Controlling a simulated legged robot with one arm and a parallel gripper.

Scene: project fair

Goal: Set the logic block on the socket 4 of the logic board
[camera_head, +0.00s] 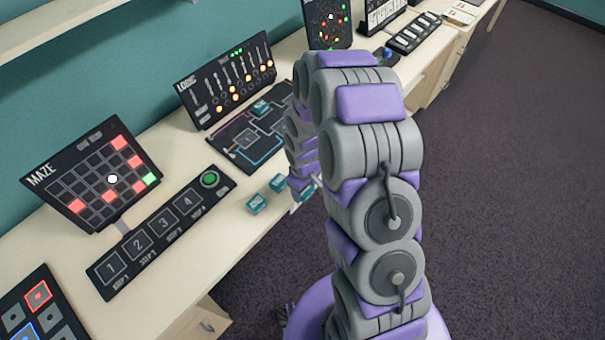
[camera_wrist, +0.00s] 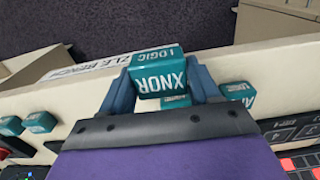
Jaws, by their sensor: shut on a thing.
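My gripper (camera_wrist: 162,80) is shut on a teal block marked XNOR and LOGIC (camera_wrist: 160,72), one finger on each side. In the head view my arm hides most of the gripper; a teal block (camera_head: 303,192) shows beside it near the table's front edge. The logic board (camera_head: 236,137) is a dark flat panel with coloured traces, in front of an upright LOGIC panel (camera_head: 226,82) with lit lamps. A teal block (camera_head: 260,108) sits on the board. My arm covers its right part, and I cannot read the socket numbers.
Two loose teal blocks (camera_head: 256,204) (camera_head: 277,182) lie on the table near the board. A maze panel (camera_head: 92,175) and a numbered step strip (camera_head: 165,220) stand to the left. In the wrist view, two more blocks (camera_wrist: 40,122) (camera_wrist: 10,125) are at left.

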